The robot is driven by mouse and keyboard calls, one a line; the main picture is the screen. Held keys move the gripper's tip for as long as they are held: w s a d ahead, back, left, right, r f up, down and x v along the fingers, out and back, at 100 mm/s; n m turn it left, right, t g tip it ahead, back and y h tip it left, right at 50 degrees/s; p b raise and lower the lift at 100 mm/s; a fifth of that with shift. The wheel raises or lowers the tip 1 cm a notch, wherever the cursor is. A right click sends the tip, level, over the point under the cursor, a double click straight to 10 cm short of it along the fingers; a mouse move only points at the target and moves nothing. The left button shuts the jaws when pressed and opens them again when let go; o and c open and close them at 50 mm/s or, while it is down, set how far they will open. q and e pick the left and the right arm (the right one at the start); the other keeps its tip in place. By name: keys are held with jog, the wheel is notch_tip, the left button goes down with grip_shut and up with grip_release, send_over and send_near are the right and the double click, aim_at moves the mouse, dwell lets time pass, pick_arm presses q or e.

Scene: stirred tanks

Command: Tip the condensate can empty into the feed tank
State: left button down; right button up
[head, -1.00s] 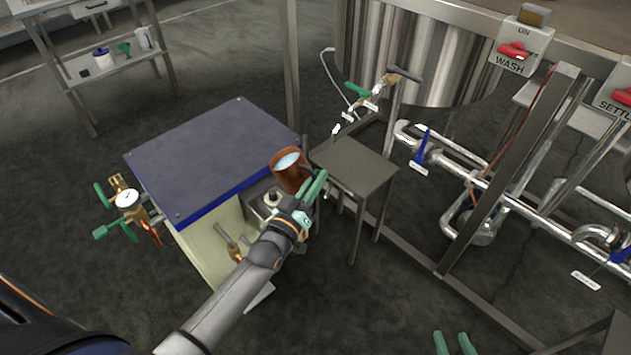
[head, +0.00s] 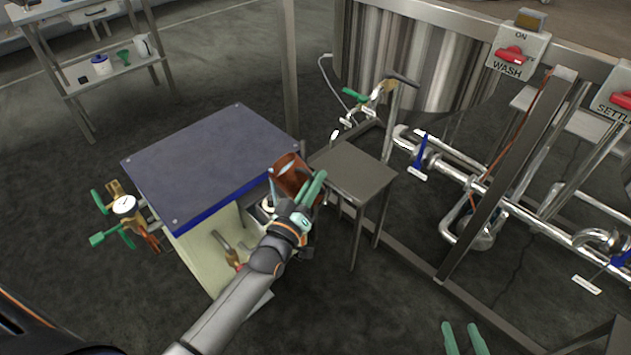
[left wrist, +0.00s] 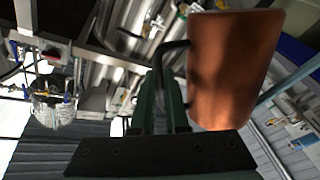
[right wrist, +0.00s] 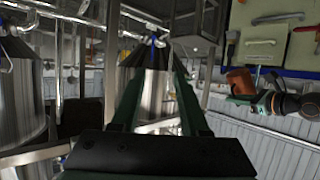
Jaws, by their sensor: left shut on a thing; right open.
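The copper condensate can (head: 288,179) is tilted, its mouth towards the upper left, beside the blue-topped cabinet. A pale patch shows inside it; I cannot tell how much liquid is left. My left gripper (head: 310,190) is shut on its dark handle, which shows in the left wrist view beside the copper wall (left wrist: 232,70). A small steel tank with a pale round opening (head: 267,206) sits low beside the cabinet, partly hidden by the can and my wrist; it looks like the feed tank. I see no stream. My right gripper (head: 463,338) is open and empty at the bottom edge.
The cabinet (head: 210,158) has a gauge and green-handled valves at its left. A small steel stand (head: 352,165) is close to the right of the can. Pipes and frame posts fill the right side. A shelf (head: 115,75) stands far left.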

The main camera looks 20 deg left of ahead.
pick_arm(q)
jog(key=shift+a+r+n, duration=0.15)
jog(key=shift+r+n, duration=0.1)
jog(key=shift+n, duration=0.05)
pick_arm(e)
jog(key=shift+w+r+t, duration=0.3)
jog(key=shift+r, duration=0.3)
jog(key=shift+w+r+t, duration=0.3)
jog(key=shift+r, duration=0.25)
jog(key=shift+r, duration=0.2)
pick_arm(q)
jog(key=shift+a+r+n+b, duration=0.1)
jog(key=shift+a+n+b, duration=0.05)
jog(key=shift+n+b, duration=0.4)
pick_arm(e)
jog(key=shift+w+r+n+t+y, duration=0.2)
jog(key=shift+r+t, duration=0.1)
jog(key=shift+r, duration=0.3)
jog(key=shift+w+r+n+t+y, duration=0.1)
jog(key=shift+w+r+t, duration=0.15)
jog(key=shift+r, duration=0.3)
